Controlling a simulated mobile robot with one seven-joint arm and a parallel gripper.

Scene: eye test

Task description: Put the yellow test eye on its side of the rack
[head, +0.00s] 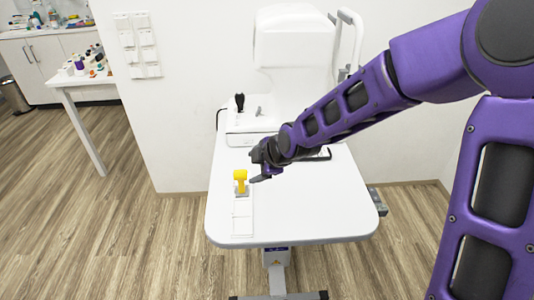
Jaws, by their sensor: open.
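The yellow test eye (240,175) stands upright on the white table, at the far end of a pale flat strip. It has a wide head on a narrower stem, with a small grey patch at its foot. The strip (242,222) is marked off into squares and looks like the rack; its sides are too small to tell apart. My gripper (257,168) is open, just right of the yellow test eye's head. No finger is clearly around it, and I cannot tell whether they touch.
A white eye-testing machine (292,45) stands at the table's back, with a black joystick (239,101) at its left. My arm reaches in from the right and hides part of the machine's base. The front right of the tabletop (320,210) is clear. A cluttered side table (68,82) stands far left.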

